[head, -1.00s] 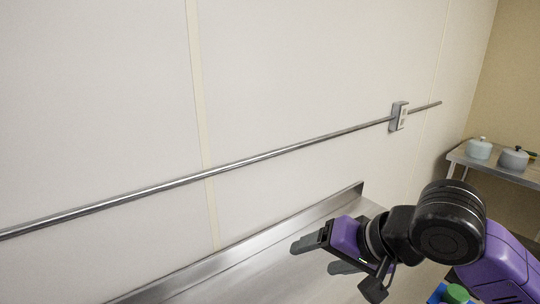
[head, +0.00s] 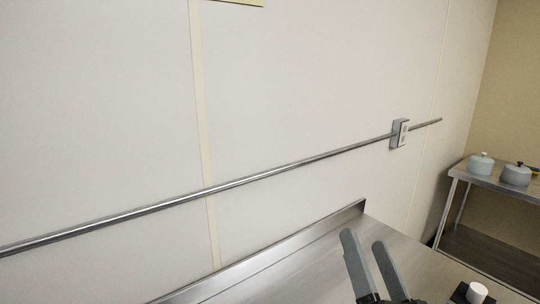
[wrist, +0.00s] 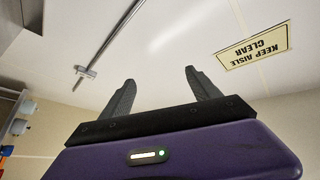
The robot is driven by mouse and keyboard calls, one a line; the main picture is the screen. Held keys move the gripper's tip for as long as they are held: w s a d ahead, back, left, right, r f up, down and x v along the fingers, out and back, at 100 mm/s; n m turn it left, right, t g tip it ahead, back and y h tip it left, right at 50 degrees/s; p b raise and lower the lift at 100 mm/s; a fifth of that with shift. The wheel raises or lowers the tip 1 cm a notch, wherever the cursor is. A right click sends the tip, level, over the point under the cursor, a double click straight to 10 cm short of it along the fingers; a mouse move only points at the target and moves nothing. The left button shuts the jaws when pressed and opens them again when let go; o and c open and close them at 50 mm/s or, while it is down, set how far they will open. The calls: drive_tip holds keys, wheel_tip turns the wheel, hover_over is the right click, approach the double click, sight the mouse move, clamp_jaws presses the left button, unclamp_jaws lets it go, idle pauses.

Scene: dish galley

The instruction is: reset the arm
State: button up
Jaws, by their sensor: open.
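My gripper (head: 374,264) shows at the bottom of the head view, above the steel counter (head: 428,272). Its two grey fingers stand apart and point up toward the wall. In the wrist view my gripper (wrist: 158,92) is open, with nothing between the fingers. Most of my arm is out of the head view.
A metal rail (head: 270,173) with an outlet box (head: 399,133) crosses the wall. Two lidded pots (head: 481,164) (head: 515,175) stand on a side table (head: 462,173) at right. A white cylindrical item (head: 477,292) shows at the bottom right. A "KEEP AISLE CLEAR" sign (wrist: 254,46) hangs on the wall.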

drive_tip(key=s+d+f+n+g, duration=0.1)
drive_tip(key=s+f+n+g, duration=0.1)
drive_tip(key=s+f, duration=0.5)
drive_tip(key=s+d+f+n+g+h, duration=0.1)
drive_tip(key=s+f, duration=0.7)
drive_tip(key=s, duration=0.8)
drive_tip(key=s+d+f+n+g+h, duration=0.1)
drive_tip(key=s+d+f+n+g, duration=0.2)
drive_tip(key=s+f, duration=0.5)
drive_tip(key=s+g, duration=0.1)
drive_tip(key=s, duration=0.2)
drive_tip(key=shift+s, duration=0.2)
drive_tip(key=shift+f, duration=0.1)
